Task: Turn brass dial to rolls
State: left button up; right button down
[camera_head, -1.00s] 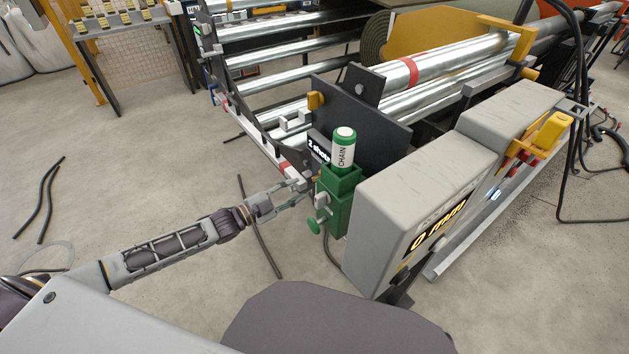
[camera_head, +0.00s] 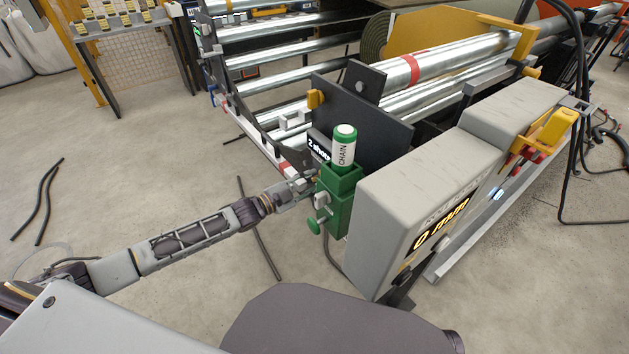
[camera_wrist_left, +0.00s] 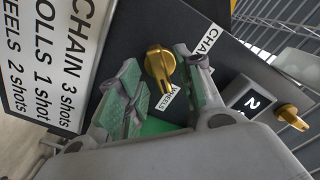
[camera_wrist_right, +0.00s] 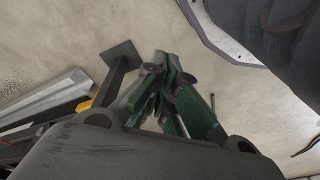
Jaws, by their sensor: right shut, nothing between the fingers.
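The brass dial (camera_wrist_left: 160,68) shows in the left wrist view on a dark panel (camera_wrist_left: 130,45), its grip's lower end near a "WHEELS" label (camera_wrist_left: 167,97). A "CHAIN" label (camera_wrist_left: 208,39) lies up and right, partly hidden by a finger. My left gripper (camera_wrist_left: 157,62) is open, with one finger on each side of the dial; I cannot tell if they touch it. In the head view, my left gripper (camera_head: 306,183) is at the green unit (camera_head: 341,190), and the dial is hidden. My right gripper (camera_wrist_right: 160,65) is shut and empty over the floor.
A white sign (camera_wrist_left: 50,60) lists chain 3 shots, rolls 1 shot, wheels 2 shots. A "2" display (camera_wrist_left: 250,102) and another brass knob (camera_wrist_left: 292,117) sit right of the dial. A green-capped "CHAIN" canister (camera_head: 344,150) tops the green unit. A grey housing (camera_head: 415,205) stands close right.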

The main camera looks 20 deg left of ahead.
pick_arm(q)
jog(key=shift+x, duration=0.85)
grip_shut()
